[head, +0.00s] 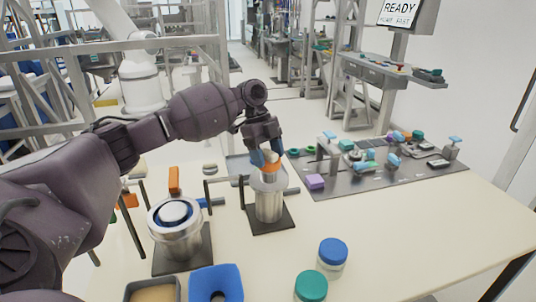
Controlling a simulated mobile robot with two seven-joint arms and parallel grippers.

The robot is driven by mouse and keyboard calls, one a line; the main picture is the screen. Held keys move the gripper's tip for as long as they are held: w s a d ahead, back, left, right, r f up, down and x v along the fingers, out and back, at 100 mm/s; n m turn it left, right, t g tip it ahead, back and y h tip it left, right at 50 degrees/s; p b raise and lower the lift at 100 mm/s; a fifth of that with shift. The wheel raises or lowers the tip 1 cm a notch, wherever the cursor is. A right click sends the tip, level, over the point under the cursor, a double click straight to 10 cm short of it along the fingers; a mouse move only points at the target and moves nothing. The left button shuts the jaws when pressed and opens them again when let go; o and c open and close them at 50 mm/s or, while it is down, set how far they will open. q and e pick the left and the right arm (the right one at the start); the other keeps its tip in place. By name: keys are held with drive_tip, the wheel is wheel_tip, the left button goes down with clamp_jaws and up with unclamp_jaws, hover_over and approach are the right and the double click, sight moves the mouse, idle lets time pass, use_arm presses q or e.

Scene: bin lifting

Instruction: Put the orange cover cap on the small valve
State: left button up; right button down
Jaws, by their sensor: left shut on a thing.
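My left gripper (265,158) reaches in from the left and points down over the small valve (268,206), a silver cylinder on a dark square base. Its blue-tipped fingers are shut on the orange cover cap (271,167). The cap is right above the valve's pale top, and I cannot tell whether it touches. The fingers hide part of the cap. My right gripper is not in view.
A larger silver valve (176,241) stands to the left on a dark plate. Blue-lidded (333,251) and green-lidded (311,286) jars and a blue block (216,282) are in front. A grey board (425,181) with several small parts lies at right. The table's right front is clear.

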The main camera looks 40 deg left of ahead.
use_arm(q)
drive_tip(key=shift+f, duration=0.25)
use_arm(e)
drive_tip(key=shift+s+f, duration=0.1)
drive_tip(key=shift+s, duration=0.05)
use_arm(q)
drive_tip(key=shift+f, duration=0.4)
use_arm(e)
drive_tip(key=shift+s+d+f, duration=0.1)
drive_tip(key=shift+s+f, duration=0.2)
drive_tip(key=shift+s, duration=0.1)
use_arm(q)
drive_tip(key=shift+f, duration=0.15)
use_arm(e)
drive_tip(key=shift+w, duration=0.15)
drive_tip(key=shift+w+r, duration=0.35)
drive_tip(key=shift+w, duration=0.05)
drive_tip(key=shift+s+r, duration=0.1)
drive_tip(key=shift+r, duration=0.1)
use_arm(q)
drive_tip(key=shift+r+p, duration=0.2)
drive_tip(key=shift+p, duration=0.15)
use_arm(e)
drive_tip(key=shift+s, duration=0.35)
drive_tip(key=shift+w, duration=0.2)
